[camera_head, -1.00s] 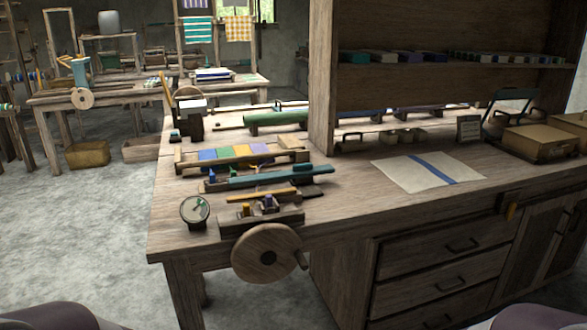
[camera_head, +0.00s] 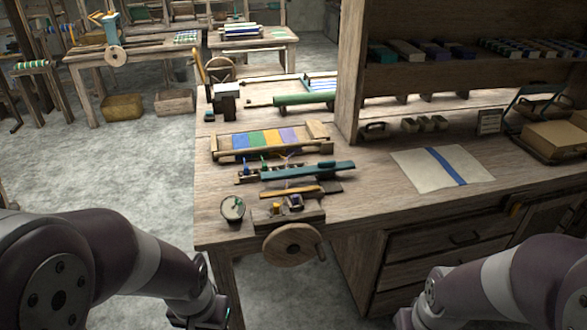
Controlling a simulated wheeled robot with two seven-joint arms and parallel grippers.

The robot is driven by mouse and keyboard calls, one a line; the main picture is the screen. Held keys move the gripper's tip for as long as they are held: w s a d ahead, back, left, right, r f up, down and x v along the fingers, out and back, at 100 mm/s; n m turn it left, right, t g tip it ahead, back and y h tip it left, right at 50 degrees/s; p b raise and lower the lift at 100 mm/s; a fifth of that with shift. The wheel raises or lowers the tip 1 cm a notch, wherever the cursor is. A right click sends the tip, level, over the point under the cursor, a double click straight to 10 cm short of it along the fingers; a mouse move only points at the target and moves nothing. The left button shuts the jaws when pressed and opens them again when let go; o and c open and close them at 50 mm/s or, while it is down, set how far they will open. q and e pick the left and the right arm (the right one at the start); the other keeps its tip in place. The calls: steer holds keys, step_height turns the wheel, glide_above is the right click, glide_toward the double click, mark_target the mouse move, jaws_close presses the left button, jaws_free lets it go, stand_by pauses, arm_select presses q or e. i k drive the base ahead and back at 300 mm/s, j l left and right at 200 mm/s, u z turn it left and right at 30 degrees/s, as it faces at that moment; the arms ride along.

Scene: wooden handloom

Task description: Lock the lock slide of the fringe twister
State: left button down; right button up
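What looks like the fringe twister (camera_head: 264,218) is a wooden block at the front left edge of the workbench. It carries small yellow and dark blue pegs on top and a round wooden crank wheel (camera_head: 293,245) on its front. I cannot make out the lock slide or its position at this size. My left arm (camera_head: 130,255) comes in from the left and leaves the frame at the bottom, left of the bench corner. My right arm (camera_head: 500,285) comes in from the lower right, in front of the drawers.
A round dial (camera_head: 233,208) stands left of the twister. Behind it lie a teal bar (camera_head: 315,171) and a rack of coloured strips (camera_head: 255,141). A cloth with a blue stripe (camera_head: 420,168) lies to the right. The bench top (camera_head: 365,205) between is clear.

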mark_target(328, 169)
steer(key=i+z, duration=0.25)
steer(key=i, duration=0.25)
steer(key=i+j+z, duration=0.1)
steer(key=i+z, duration=0.2)
steer(key=i, duration=0.15)
steer(key=i+j+z, duration=0.25)
steer(key=i, duration=0.25)
steer(key=i+j+z, duration=0.3)
steer(key=i, duration=0.15)
